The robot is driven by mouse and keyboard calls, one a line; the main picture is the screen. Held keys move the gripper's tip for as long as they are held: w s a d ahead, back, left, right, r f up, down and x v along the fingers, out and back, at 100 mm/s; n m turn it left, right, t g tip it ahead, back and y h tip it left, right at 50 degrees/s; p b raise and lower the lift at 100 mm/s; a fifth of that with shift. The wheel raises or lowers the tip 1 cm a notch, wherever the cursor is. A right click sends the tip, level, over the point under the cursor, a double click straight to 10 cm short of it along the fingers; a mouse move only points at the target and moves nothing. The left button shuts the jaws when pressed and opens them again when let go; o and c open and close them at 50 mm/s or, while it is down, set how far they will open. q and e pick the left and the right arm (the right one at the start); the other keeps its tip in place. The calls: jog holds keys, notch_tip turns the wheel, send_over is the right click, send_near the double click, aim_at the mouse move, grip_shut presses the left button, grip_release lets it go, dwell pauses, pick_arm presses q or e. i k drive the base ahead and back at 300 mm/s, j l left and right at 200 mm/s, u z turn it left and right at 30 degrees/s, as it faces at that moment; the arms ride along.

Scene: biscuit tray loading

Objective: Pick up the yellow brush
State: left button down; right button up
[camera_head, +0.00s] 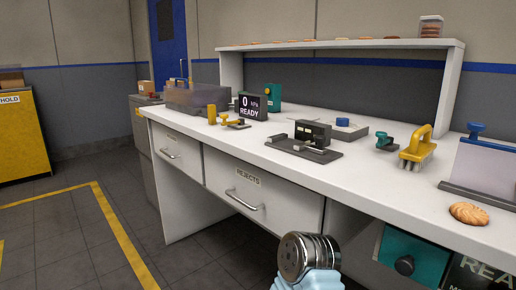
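The yellow brush (417,150) stands on the white workbench (345,185) at the right, bristles down, its looped handle upright. Nothing covers it and no gripper is near it. Neither of my grippers shows in the head view. A metal cylinder with a light blue part rises at the bottom edge, well apart from the brush; I cannot tell which part it is.
A teal clamp-like tool (386,141) stands just left of the brush. A grey sloped stand (482,168) and a biscuit (468,213) lie to its right. A black device (312,134) is further left. A raised shelf (345,44) runs behind.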

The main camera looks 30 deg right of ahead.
aim_at(415, 157)
jog(key=k+j+z, duration=0.1)
jog(key=z, duration=0.2)
jog(key=k+j+z, duration=0.1)
jog(key=z, duration=0.65)
jog(key=i+z, duration=0.1)
jog(key=z, duration=0.3)
jog(key=i+z, duration=0.1)
jog(key=z, duration=0.8)
jog(key=k+j+z, duration=0.2)
jog(key=j+z, duration=0.3)
jog(key=k+j+z, duration=0.25)
jog(key=z, duration=0.25)
